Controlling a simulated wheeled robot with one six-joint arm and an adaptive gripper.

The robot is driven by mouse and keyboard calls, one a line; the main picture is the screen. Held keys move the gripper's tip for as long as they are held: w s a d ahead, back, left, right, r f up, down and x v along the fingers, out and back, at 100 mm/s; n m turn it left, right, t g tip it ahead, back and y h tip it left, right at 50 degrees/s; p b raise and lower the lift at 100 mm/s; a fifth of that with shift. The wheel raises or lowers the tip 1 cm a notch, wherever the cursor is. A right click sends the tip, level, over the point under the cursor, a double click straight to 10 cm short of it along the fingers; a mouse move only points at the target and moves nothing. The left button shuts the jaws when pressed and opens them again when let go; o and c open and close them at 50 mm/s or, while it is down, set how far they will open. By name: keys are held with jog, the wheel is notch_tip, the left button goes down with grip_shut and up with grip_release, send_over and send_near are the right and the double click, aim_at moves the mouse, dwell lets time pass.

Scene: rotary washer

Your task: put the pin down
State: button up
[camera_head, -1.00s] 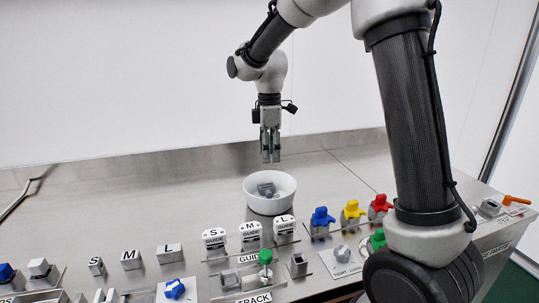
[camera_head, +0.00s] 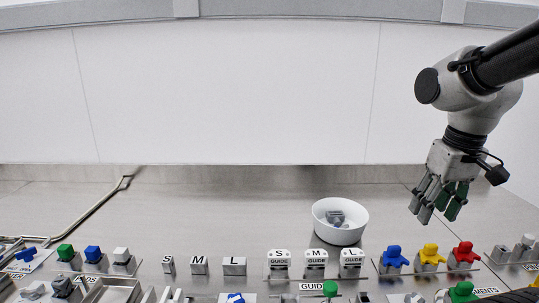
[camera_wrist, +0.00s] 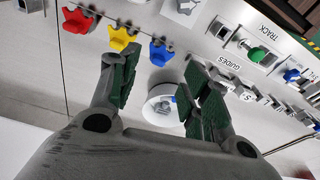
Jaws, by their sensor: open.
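My gripper (camera_head: 437,208) is open and empty in the head view, above the metal table to the right of the white bowl (camera_head: 318,222). In the wrist view my gripper (camera_wrist: 157,68) shows its green-padded fingers spread apart, with the bowl (camera_wrist: 152,112) beyond them. Small grey pieces (camera_head: 337,217) lie inside the bowl, with a blue bit beside them in the wrist view. I cannot tell which piece, if any, is the pin. Nothing shows between the fingers.
Blue (camera_head: 394,258), yellow (camera_head: 430,255) and red (camera_head: 465,254) knobbed pieces stand in a row below my gripper. White guide blocks (camera_head: 316,258) stand in front of the bowl. The table left of the bowl (camera_head: 230,215) is clear.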

jog(key=s+d+r+m+t, duration=0.1)
jog(key=s+d+r+t, duration=0.1)
jog(key=s, duration=0.3)
jog(key=shift+s+d+r+t, duration=0.3)
jog(key=shift+d+r+t, duration=0.1)
jog(key=shift+d+r, duration=0.2)
dwell(1.4)
